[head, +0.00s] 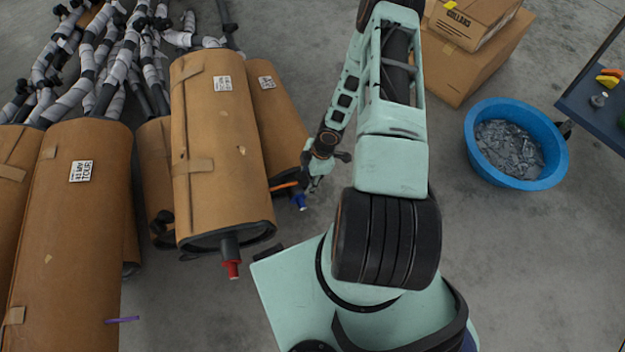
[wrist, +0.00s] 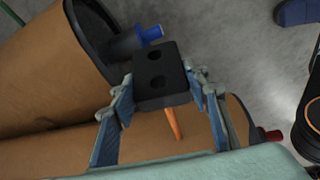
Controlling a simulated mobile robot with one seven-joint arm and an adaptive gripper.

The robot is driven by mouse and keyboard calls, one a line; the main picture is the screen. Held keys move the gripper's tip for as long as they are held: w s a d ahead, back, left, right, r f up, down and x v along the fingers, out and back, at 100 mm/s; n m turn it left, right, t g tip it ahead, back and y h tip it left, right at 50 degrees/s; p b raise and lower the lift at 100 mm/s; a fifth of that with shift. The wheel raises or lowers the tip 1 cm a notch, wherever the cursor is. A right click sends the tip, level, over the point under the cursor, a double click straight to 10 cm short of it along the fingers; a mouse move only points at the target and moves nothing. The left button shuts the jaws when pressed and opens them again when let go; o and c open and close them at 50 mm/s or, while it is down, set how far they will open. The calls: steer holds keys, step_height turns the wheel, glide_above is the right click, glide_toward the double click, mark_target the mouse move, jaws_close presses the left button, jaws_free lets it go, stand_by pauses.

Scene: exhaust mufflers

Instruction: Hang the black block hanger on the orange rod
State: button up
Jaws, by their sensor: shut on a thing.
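The black block hanger (wrist: 160,72), a dark block with two round holes in its visible face, is between my fingertips in the wrist view. My gripper (wrist: 162,88) is shut on it from both sides. The orange rod (wrist: 172,122) shows just below the block in that view, its upper part hidden by the block. I cannot tell whether the rod is in a hole. In the head view, the orange rod (head: 287,184) is at the end of the rear muffler, beside my gripper (head: 313,180). The block cannot be made out there.
A blue-capped pipe (wrist: 148,36) sits right behind the block. Brown mufflers (head: 220,140) crowd the left side; one has a red-capped pipe (head: 232,266). A purple rod (head: 122,320) is on the nearest one. A blue tub (head: 547,170) and cardboard boxes (head: 490,50) stand right.

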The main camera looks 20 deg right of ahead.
mark_target(288, 184)
steer(key=shift+w+a+f+b, duration=0.1)
steer(key=shift+w+a+b, duration=0.05)
steer(key=shift+a+b, duration=0.8)
steer(key=shift+w+a+f+b, duration=0.15)
steer(key=shift+a+b, duration=0.45)
steer(key=shift+a, duration=0.6)
steer(key=shift+w+a+r+b, duration=0.1)
steer(key=shift+w+a+b, duration=0.1)
steer(key=shift+a+b, duration=0.75)
steer(key=shift+a, duration=0.2)
steer(key=o, duration=1.2)
steer(key=shift+o, duration=0.2)
steer(key=v, duration=1.2)
steer(key=shift+w+p, duration=0.15)
steer(key=shift+p, duration=0.15)
